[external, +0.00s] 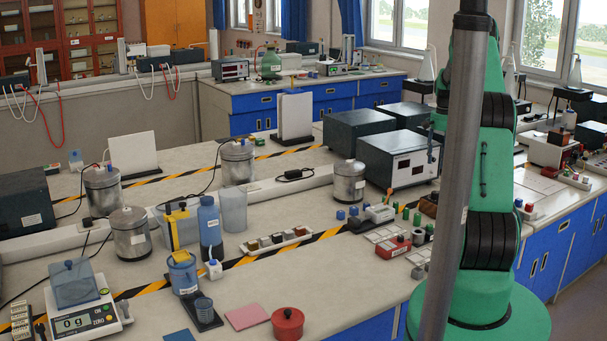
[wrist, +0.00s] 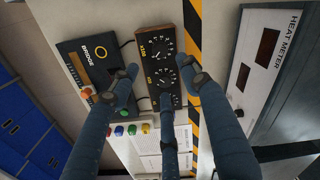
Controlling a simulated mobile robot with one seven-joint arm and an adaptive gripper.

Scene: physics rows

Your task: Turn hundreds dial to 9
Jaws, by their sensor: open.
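A brown-edged dial box (wrist: 144,66) lies below my gripper in the wrist view. It carries a far dial (wrist: 160,42) and a nearer dial (wrist: 161,77), both black with white scale marks. The middle finger covers the near part of the box. I cannot tell whether any finger touches it. In the external view the grey pole hides my gripper.
A black box marked BRIDGE (wrist: 98,88) lies left of the dial box. The white-fronted heat meter (wrist: 255,60) stands to the right, past a yellow-black striped strip (wrist: 194,30). Several coloured terminals (wrist: 132,129) sit near the left finger.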

